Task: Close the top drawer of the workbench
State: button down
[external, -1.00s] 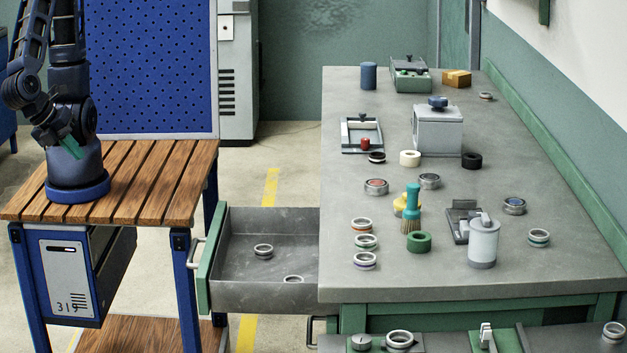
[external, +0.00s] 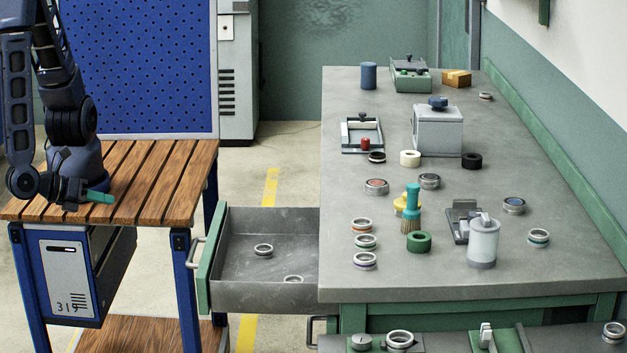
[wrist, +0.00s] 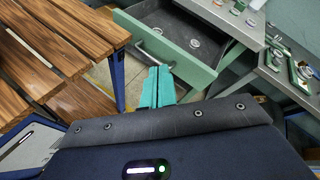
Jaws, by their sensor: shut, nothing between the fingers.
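The top drawer (external: 262,291) of the workbench (external: 400,281) is pulled out to the left. Its green front (external: 207,262) with a metal handle (external: 193,252) faces my cart. Two rings (external: 263,250) lie inside it. In the wrist view the drawer front (wrist: 168,52) and its handle (wrist: 150,55) are just beyond my fingertips. My gripper (external: 110,197) is shut and empty, with teal fingers pointing right above the wooden top, apart from the drawer. Its fingers also show in the wrist view (wrist: 158,80).
My arm stands on a slatted wooden cart (external: 150,180) left of the drawer, with a floor gap between. The bench top holds several rings, a brush (external: 412,205), a grey box (external: 437,130) and a cylinder (external: 483,242). A second counter (external: 450,343) is in front.

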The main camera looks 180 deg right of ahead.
jog(key=w+a+f+m+t+y, duration=0.1)
jog(key=a+f+m+t+y, duration=0.2)
jog(key=f+m, duration=0.45)
jog(key=w+a+f+m+t+y, duration=0.1)
jog(key=a+f+m+t+y, duration=0.25)
jog(key=f, duration=0.75)
jog(key=a, duration=1.3)
jog(key=shift+s+h, duration=0.2)
jog(key=shift+h, duration=0.15)
jog(key=shift+a, duration=0.15)
jog(key=a, duration=2.8)
jog(key=shift+a, duration=0.25)
jog(key=shift+a+r, duration=0.1)
jog(key=shift+a, duration=0.2)
jog(key=shift+s+a+r, duration=0.1)
jog(key=d, duration=1.5)
jog(key=shift+f, duration=0.25)
